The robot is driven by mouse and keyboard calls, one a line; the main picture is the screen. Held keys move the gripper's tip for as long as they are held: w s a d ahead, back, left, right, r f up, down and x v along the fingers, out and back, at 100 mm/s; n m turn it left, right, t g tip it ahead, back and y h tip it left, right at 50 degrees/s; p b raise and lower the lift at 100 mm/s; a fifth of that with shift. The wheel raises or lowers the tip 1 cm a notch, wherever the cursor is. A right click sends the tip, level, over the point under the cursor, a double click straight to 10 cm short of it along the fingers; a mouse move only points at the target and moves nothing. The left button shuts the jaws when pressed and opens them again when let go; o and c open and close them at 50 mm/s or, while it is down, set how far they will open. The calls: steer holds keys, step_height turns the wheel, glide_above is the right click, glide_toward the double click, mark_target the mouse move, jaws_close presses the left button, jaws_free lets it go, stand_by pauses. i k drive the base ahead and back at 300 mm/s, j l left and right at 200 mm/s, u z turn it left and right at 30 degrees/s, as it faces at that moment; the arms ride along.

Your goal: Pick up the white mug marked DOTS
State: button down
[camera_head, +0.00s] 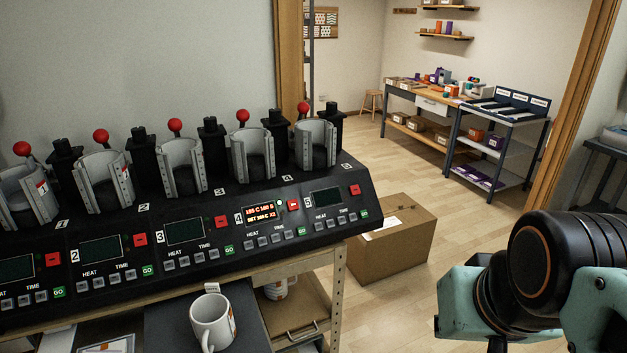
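A white mug (208,325) stands upright on a dark surface at the bottom centre-left, below the front of the press. Its handle points down toward the picture's lower edge. An orange mark shows on its right side, turned mostly away; I cannot read DOTS on it. A small white tag stands just behind its rim. A second white mug with an orange mark (279,288) sits on the wooden shelf under the press, its top hidden by the bench. Parts of my arm, black and teal, fill the lower right, apart from both mugs. My gripper's fingers are not in view.
A black press (340,228) with several clamp stations and red-knobbed levers spans the left; station 4's display is lit. A cardboard box (395,245) stands on the floor right of the bench. A far workbench (425,100) stands at the back. Open floor lies between.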

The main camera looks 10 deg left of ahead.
mark_target(209, 314)
steer(key=k+l+u, duration=0.15)
steer(key=u, duration=1.4)
steer(key=i+l+z, duration=0.35)
steer(key=i+l, duration=0.15)
steer(key=l, duration=0.1)
